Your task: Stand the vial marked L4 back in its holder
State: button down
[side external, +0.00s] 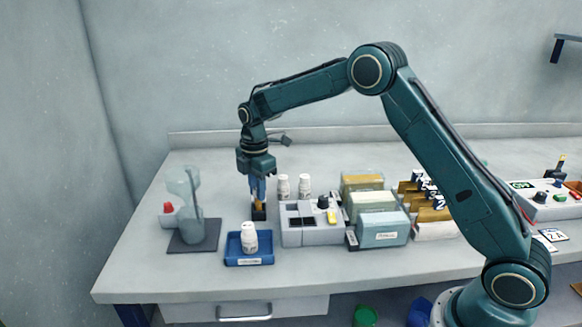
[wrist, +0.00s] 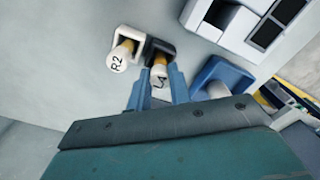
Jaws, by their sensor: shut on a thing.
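My gripper (side external: 258,188) points down over the bench, and its two blue fingers also show in the wrist view (wrist: 158,88). It is shut on an upright amber vial with a white cap (wrist: 160,84); the cap's mark is partly hidden and I cannot read it fully. A black holder (side external: 258,214) stands directly under the vial, and it also shows just beyond the fingers in the wrist view (wrist: 154,45). The amber lower part of the vial (side external: 258,204) meets the holder's top; I cannot tell how deep it sits.
A white holder (wrist: 119,35) with a vial marked R2 (wrist: 117,61) stands beside the black one. A blue tray (side external: 250,259) with a white bottle (side external: 249,237) is in front. A grey device (side external: 311,235) and two white bottles stand right, a glass vessel (side external: 189,215) left.

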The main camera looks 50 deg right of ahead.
dwell(0.3)
jog(key=c, duration=1.2)
grip_release()
notch_tip(320, 180, up, 14)
jog(key=shift+f, duration=0.15)
